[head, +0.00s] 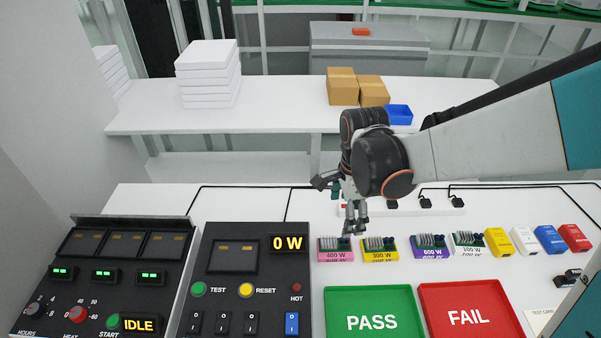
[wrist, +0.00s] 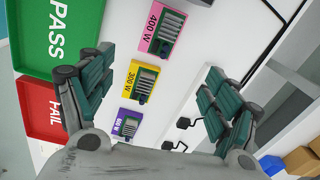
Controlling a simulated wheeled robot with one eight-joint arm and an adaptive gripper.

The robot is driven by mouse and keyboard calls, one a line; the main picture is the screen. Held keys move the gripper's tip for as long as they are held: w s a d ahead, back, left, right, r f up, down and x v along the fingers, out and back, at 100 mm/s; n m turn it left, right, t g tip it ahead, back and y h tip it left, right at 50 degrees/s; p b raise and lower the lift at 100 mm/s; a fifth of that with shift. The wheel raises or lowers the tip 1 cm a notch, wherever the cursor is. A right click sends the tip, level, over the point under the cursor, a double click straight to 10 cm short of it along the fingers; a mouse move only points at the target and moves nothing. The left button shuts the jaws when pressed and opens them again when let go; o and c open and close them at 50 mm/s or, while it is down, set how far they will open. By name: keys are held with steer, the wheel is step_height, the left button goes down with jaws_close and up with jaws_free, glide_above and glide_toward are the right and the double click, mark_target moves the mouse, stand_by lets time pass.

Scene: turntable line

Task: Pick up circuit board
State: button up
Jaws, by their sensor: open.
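Several circuit boards stand in a row on colored, wattage-labelled bases on the white table: a pink 400 W board (head: 336,249), a yellow 300 W board (head: 380,249), a purple board (head: 430,247) and a white board (head: 468,244). My gripper (head: 355,228) is open, pointing down above the row near the pink and yellow boards, with nothing in it. In the wrist view the pink board (wrist: 166,27), yellow board (wrist: 141,83) and purple board (wrist: 126,124) lie below and between the spread fingers (wrist: 160,88). No touch is visible.
A green PASS tray (head: 375,300) and red FAIL tray (head: 470,290) lie in front of the boards. A tester panel reading 0 W (head: 245,285) stands left. Yellow, white, blue and red blocks (head: 550,240) are at right. A power strip (head: 410,206) with cables runs behind.

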mark_target(335, 243)
steer(key=shift+m+g, duration=0.3)
steer(key=shift+m, duration=0.5)
steer(key=f+b, duration=0.1)
steer(key=f, duration=0.6)
steer(key=a+f+b, duration=0.1)
steer(key=f, duration=0.2)
steer(key=shift+w+f+b, duration=0.2)
steer(key=shift+w+b, duration=0.1)
steer(key=shift+w, duration=0.05)
steer(key=f+b, duration=0.1)
steer(key=f, duration=0.1)
steer(key=f+b, duration=0.1)
steer(key=f, duration=0.2)
steer(key=shift+w+a+f+b, duration=0.1)
steer(key=shift+w+a+b, duration=0.1)
steer(key=shift+b, duration=0.15)
steer(key=shift+s, duration=0.1)
steer(key=c, duration=1.3)
